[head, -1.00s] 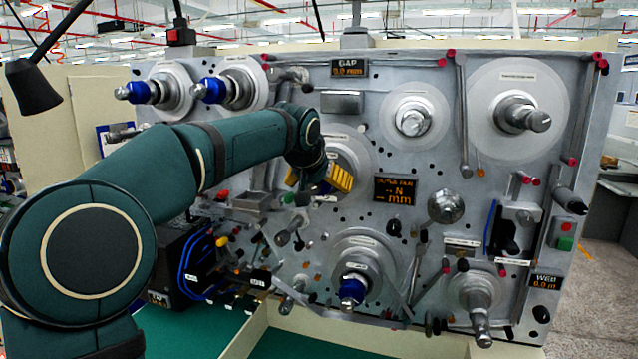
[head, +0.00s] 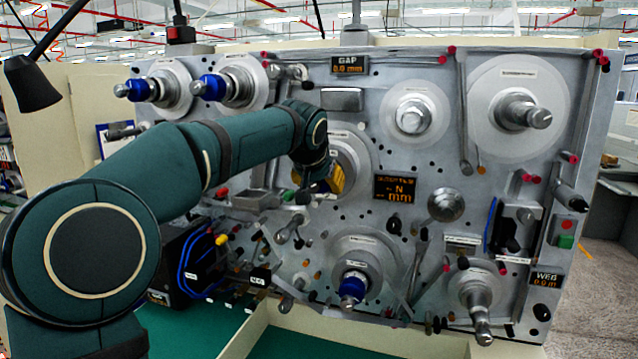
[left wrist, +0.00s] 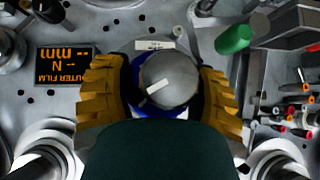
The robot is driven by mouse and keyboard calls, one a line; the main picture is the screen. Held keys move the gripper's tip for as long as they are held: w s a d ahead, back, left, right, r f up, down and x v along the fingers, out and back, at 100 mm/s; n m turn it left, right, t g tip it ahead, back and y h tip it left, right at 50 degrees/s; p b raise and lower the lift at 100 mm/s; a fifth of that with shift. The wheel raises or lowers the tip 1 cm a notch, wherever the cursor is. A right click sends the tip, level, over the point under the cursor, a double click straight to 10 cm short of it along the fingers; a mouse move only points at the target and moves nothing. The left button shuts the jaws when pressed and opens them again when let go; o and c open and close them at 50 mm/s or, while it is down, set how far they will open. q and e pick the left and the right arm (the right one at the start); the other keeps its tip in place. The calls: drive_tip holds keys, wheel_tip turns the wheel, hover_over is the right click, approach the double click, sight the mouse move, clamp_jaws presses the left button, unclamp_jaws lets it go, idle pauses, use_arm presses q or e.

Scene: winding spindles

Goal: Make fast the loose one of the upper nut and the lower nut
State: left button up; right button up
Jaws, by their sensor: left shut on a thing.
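The lower nut (head: 352,288) is blue and sits on the spindle at the lower middle of the panel in the head view. The upper nut is hidden behind my left gripper (head: 328,183) in the head view. In the left wrist view the upper nut (left wrist: 160,112) shows as a blue ring, mostly covered by a grey spindle end (left wrist: 170,80) with a white mark. The yellow ribbed fingers of my left gripper (left wrist: 160,95) are closed in on both sides of it. My right gripper is in neither view.
Other spindles with blue nuts (head: 208,88) are at the upper left of the panel. A dark display (head: 395,188) is right of the upper spindle. Several small rollers and knobs surround the spindles. A green cylinder (left wrist: 235,38) stands near the gripper in the wrist view.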

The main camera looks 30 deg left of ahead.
use_arm(q)
drive_tip(key=m+y+b, duration=0.1)
drive_tip(key=y+b, duration=0.1)
drive_tip(key=shift+d+y, duration=0.1)
drive_tip(key=shift+y, duration=0.2)
drive_tip(key=m+y+b, duration=0.2)
drive_tip(key=shift+y+b, duration=0.3)
drive_tip(key=shift+y, duration=0.1)
drive_tip(key=m+y+b, duration=0.2)
drive_tip(key=y+b, duration=0.1)
drive_tip(key=b, duration=0.1)
drive_tip(key=shift+m+y+b, duration=0.3)
drive_tip(key=shift+y+b, duration=0.05)
drive_tip(key=shift+y, duration=0.05)
drive_tip(key=shift+r+m+t+y+b, duration=0.1)
drive_tip(key=shift+m+t+y+b, duration=0.2)
drive_tip(key=shift+m+y+b, duration=0.85)
drive_tip(key=shift+n, duration=0.25)
drive_tip(key=o, duration=1.2)
drive_tip(key=shift+s, duration=0.1)
